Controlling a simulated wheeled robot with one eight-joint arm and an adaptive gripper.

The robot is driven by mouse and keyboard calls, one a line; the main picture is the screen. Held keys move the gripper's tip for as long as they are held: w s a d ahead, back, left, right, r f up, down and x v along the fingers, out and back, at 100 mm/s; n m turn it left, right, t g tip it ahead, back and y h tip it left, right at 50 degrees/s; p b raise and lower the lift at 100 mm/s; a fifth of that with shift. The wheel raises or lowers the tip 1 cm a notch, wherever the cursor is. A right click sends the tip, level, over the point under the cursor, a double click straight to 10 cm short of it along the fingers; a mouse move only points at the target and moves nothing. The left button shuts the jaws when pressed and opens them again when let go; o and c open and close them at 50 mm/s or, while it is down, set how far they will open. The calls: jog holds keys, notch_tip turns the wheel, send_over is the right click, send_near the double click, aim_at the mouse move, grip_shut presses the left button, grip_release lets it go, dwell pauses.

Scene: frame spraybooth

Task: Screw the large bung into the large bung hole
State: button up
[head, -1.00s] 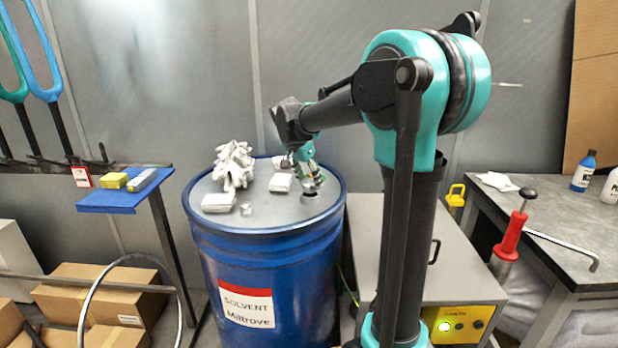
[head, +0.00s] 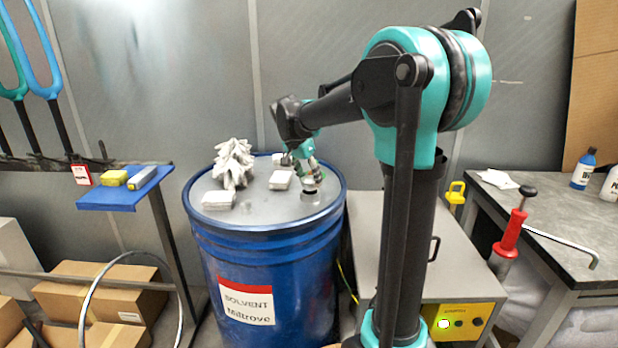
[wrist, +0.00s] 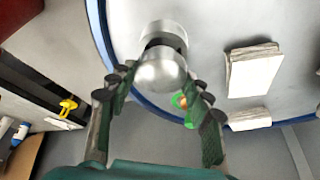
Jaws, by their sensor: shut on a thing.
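The large bung (wrist: 160,72) is a rounded silver piece between the two fingertips of my gripper (wrist: 160,78) in the wrist view. My gripper is shut on it. Just beyond it, a raised silver collar (wrist: 166,33) stands on the drum lid, apparently at the large bung hole, whose opening is hidden. In the head view my gripper (head: 313,174) is over the right part of the lid, with the bung (head: 309,184) just above the collar (head: 310,196). I cannot tell whether bung and collar touch.
The blue solvent drum (head: 262,265) carries a crumpled white heap (head: 233,163) and two white stacks (head: 218,200) (head: 280,180) on its lid. A grey cabinet (head: 370,235) stands right of it. A blue shelf (head: 118,199) is at left, a workbench (head: 560,215) at far right.

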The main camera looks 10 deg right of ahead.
jog(key=shift+f, duration=0.9)
jog(key=o, duration=0.7)
jog(key=shift+f, duration=0.1)
jog(key=c, duration=0.5)
jog(key=m+g+h, duration=0.1)
jog(key=m, duration=0.3)
jog(key=shift+w+m, duration=0.1)
jog(key=shift+m, duration=0.2)
jog(key=shift+c, duration=0.2)
jog(key=shift+a, duration=0.1)
jog(key=shift+w+m+g, duration=0.1)
jog(key=shift+m+g, duration=0.2)
jog(key=shift+m, duration=0.1)
jog(key=m+g, duration=0.1)
jog(key=m, duration=0.2)
jog(key=shift+m+g, duration=0.3)
jog(key=shift+m, duration=0.1)
